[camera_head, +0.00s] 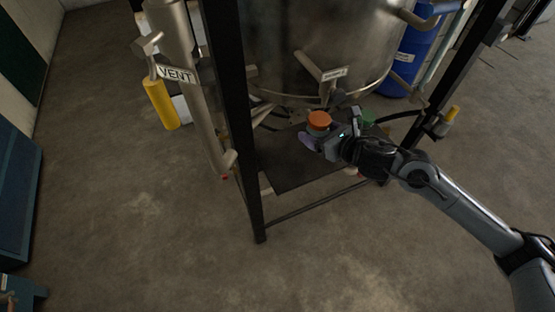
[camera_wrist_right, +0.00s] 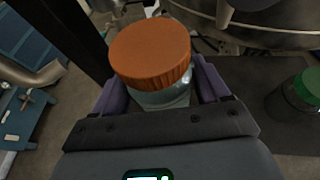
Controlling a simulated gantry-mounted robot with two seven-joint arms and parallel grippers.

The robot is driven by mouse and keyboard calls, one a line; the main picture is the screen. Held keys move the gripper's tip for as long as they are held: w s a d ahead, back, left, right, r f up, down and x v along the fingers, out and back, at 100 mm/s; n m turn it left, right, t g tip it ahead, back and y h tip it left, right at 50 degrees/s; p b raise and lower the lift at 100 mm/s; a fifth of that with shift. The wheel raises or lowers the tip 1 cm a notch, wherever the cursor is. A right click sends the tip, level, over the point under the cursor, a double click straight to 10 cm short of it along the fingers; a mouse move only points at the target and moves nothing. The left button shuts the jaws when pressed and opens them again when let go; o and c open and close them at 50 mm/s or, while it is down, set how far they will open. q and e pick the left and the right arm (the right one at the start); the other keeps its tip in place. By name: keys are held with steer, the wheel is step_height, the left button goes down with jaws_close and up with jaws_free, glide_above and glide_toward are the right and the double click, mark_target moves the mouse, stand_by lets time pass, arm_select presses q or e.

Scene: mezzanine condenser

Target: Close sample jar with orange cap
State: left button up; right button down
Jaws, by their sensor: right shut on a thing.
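The sample jar (camera_wrist_right: 160,97) is clear glass and stands between the two purple fingers of my right gripper (camera_head: 318,141), which is shut on it. The orange cap (camera_head: 319,120) sits on top of the jar and also shows large in the right wrist view (camera_wrist_right: 151,50). I cannot tell whether it is screwed tight. The fingers hold the glass below the cap. The jar's base is hidden by the gripper, so I cannot tell whether it touches the shelf. My left gripper is not in view.
A dark shelf (camera_head: 285,170) lies under the steel tank (camera_head: 310,45), inside a black frame (camera_head: 239,130). A green-capped jar (camera_wrist_right: 306,90) stands on the shelf to the right. A pipe labelled VENT (camera_head: 200,110) stands at left. A blue drum (camera_head: 412,60) stands behind.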

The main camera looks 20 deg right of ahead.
stand_by(0.4)
steer(key=w+a+f, duration=0.2)
steer(key=a, duration=0.1)
steer(key=w+a+f+b, duration=0.1)
steer(key=w+a+f, duration=0.1)
steer(key=w, duration=0.1)
steer(key=w+a+f+b, duration=0.1)
steer(key=w+a+f, duration=0.2)
steer(key=shift+a, duration=0.35)
steer(key=shift+s, duration=0.1)
steer(key=shift+f+b, duration=0.5)
steer(key=shift+f, duration=1.55)
steer(key=shift+f, duration=0.1)
jaws_free()
steer(key=shift+f, duration=0.1)
